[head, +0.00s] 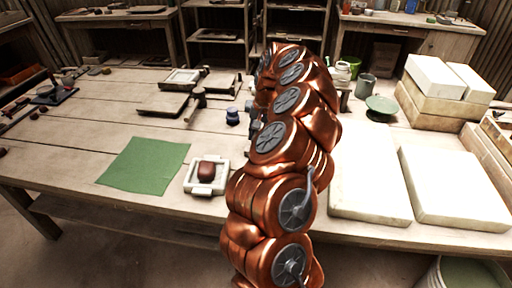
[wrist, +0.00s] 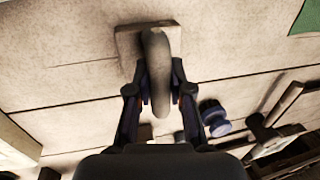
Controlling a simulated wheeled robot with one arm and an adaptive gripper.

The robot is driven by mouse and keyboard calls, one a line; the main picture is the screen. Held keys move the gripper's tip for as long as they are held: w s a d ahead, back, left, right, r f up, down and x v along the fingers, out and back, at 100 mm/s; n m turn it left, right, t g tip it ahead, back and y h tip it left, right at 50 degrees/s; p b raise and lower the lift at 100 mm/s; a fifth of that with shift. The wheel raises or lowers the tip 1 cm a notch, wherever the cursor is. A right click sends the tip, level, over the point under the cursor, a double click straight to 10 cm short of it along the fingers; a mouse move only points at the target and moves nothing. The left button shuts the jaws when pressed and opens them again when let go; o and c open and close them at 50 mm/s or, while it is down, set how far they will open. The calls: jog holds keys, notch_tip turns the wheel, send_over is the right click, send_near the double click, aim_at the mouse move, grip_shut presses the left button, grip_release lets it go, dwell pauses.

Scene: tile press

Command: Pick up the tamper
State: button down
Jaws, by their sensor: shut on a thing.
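In the wrist view the tamper (wrist: 154,44) has a long rounded grey-brown handle and a pale, flat square base. My gripper (wrist: 159,78) is shut on the handle, one dark finger on each side. The base shows beyond the fingertips; I cannot tell whether it touches the table or is raised. In the head view my copper arm hides the tamper and most of my gripper.
A white mold (head: 191,187) with a brown clay lump (head: 206,172) sits near the front edge, beside a green cloth (head: 146,165). A blue spool-shaped object (head: 232,116) and a mallet (head: 198,98) lie behind. White slabs (head: 368,180) stand right of my arm.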

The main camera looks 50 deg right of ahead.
dwell(0.3)
notch_tip(320, 180, up, 10)
jog(key=shift+r+b, duration=0.1)
jog(key=shift+b, duration=0.25)
dwell(0.3)
jog(key=c, duration=1.6)
grip_release()
jog(key=shift+c, duration=0.2)
grip_shut()
